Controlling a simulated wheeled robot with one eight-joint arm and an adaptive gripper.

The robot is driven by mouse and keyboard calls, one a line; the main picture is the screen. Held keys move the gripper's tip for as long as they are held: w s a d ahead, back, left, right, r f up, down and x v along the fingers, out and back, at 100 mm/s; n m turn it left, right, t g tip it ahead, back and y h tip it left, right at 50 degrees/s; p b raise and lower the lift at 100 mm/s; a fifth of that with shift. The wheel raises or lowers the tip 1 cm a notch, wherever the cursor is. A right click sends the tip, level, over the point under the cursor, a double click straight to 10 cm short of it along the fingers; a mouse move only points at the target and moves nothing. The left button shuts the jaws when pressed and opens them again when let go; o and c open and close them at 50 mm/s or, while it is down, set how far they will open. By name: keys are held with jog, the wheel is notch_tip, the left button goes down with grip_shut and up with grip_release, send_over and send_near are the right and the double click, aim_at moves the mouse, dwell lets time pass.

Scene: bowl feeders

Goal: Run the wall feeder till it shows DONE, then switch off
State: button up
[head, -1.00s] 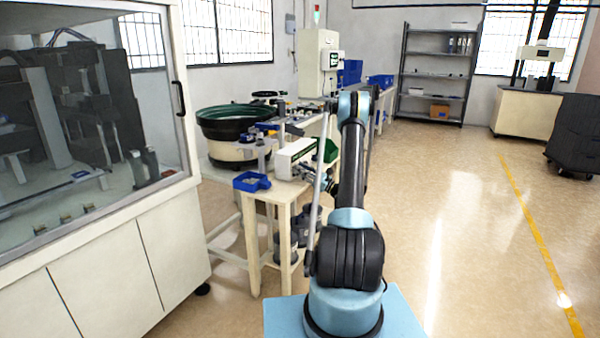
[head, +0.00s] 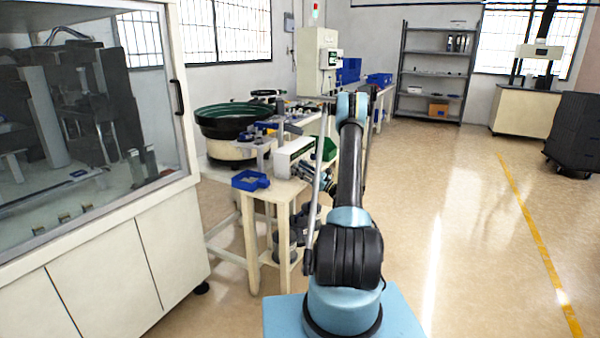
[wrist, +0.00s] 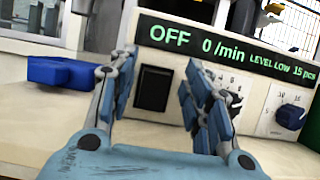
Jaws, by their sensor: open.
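In the wrist view a pale feeder control box has a dark display (wrist: 225,48) reading OFF, 0/min, LEVEL LOW, 15 pcs in green. Below it is a black rocker switch (wrist: 153,88). A blue knob (wrist: 290,116) on a marked dial sits to the right. My gripper (wrist: 160,64) is open and empty, its fingers on either side of the switch in the picture; contact cannot be told. In the head view the control box (head: 292,155) is on the bench beside the green-lined bowl feeder (head: 232,113). My arm partly hides the gripper there.
A blue bin (head: 250,180) lies at the bench's front; it shows in the wrist view (wrist: 62,73). A pale cabinet (head: 319,58) with a lamp stands behind. A glazed enclosure (head: 130,260) is on the left. Open floor (head: 460,220) lies right.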

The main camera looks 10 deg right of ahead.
notch_tip(320, 180, up, 10)
jog(key=shift+f, duration=0.15)
dwell(0.4)
